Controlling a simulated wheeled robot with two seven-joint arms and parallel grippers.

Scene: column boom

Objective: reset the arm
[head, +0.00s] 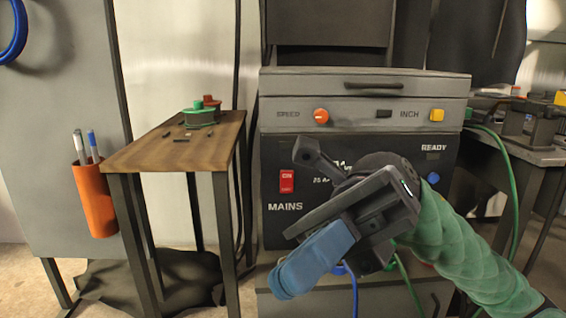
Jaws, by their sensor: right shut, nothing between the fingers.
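My right gripper (308,262) is in front of the grey control cabinet (278,155), with its arm in a green sleeve coming in from the lower right. It is shut and empty, pointing toward the lower left, with blue on its finger. The cabinet front carries a red MAINS switch (287,181) marked ON, left of the gripper. Above are an orange SPEED knob (321,116) and a yellow button (437,115) beside the word INCH. A blue button (433,178) sits below a small READY window (433,155). My gripper and wrist hide part of the dark panel and its lettering. My left gripper is out of view.
A wooden-topped table (150,155) at left holds a green object (199,117) and small dark pieces. An orange cup (95,200) with pens hangs beside it. A green cable (513,180) hangs at right, near another bench (540,157).

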